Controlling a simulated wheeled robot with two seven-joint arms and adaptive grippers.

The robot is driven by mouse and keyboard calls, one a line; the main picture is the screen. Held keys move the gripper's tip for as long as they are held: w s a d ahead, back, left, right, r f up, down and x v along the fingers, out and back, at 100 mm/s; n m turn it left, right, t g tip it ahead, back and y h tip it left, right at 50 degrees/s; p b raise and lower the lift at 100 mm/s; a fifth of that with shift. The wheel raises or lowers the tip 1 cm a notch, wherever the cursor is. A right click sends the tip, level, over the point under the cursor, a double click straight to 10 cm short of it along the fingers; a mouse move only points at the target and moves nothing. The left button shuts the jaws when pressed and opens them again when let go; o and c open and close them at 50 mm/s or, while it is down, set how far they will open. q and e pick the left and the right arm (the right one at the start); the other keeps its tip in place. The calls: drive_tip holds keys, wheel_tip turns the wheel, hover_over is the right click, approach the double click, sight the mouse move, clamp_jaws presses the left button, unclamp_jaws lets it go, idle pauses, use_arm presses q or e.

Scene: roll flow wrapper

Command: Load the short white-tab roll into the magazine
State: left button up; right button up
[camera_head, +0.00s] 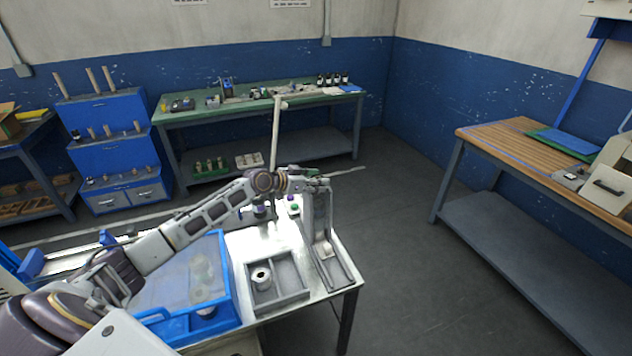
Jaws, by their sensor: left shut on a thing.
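My left arm reaches across the table from the left. My left gripper (319,185) is over the top of the tall grey upright holder at the table's right side, which looks like the magazine (342,262). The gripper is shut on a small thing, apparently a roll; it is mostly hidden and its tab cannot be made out. A small white piece (326,250) shows low inside the holder. A white roll (261,277) stands in the left compartment of a grey divided tray (290,297). My right gripper is not in view.
A blue bin (228,300) with a clear cover and rolls inside stands left of the tray. Small purple-topped and green-topped items (293,208) and a tall pale post (275,135) are behind. A green bench (190,114) and a wooden bench (500,140) stand farther off.

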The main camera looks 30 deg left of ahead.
use_arm(q)
drive_tip(key=o, duration=1.2)
drive_tip(key=shift+s, duration=0.1)
drive_tip(key=v, duration=1.1)
drive_tip(key=shift+s+a, duration=0.25)
drive_tip(key=shift+s, duration=0.1)
idle(0.4)
drive_tip(key=shift+r, duration=0.1)
idle(1.1)
drive_tip(key=shift+d, duration=0.15)
